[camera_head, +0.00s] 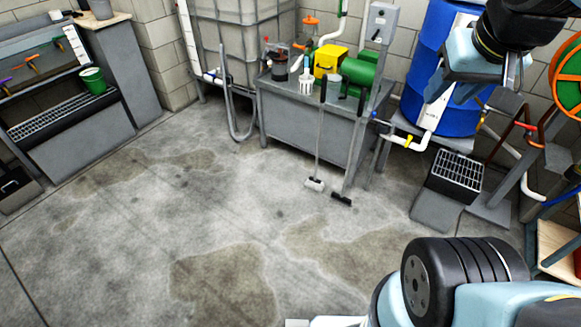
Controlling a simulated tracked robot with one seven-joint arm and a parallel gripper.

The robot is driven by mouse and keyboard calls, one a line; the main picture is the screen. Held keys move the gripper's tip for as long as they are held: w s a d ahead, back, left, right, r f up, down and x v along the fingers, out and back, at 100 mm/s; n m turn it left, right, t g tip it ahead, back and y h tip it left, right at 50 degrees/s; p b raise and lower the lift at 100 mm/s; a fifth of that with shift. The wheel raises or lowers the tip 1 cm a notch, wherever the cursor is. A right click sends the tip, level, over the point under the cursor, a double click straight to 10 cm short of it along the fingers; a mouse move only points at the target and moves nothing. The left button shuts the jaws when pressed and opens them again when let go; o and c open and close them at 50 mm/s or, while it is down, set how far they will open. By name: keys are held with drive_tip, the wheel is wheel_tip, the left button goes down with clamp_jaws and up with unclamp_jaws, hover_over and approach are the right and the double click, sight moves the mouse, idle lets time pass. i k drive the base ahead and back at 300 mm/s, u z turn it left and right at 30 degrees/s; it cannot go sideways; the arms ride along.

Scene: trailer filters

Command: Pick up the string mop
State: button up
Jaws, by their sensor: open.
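The string mop (315,184) appears to be the tool with the whitish head on the floor. Its thin grey handle leans upright against the front of the grey cabinet and ends in a dark grip at the top edge. A second long-handled tool with a black head (341,200) leans close to its right. My gripper (447,97) is at the upper right, in front of the blue barrel. It is open and apart from the mop, well to its right in the picture.
The grey cabinet (305,128) carries a yellow-and-green pump (358,74). The blue barrel (445,120), white pipework and a black grated crate (455,174) stand at the right. Concrete floor (190,225) in front and left is clear. A hose reel (567,80) is far right.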

sight(316, 184)
drive_tip(key=u, duration=0.2)
drive_tip(key=i, duration=1)
drive_tip(key=z, duration=0.05)
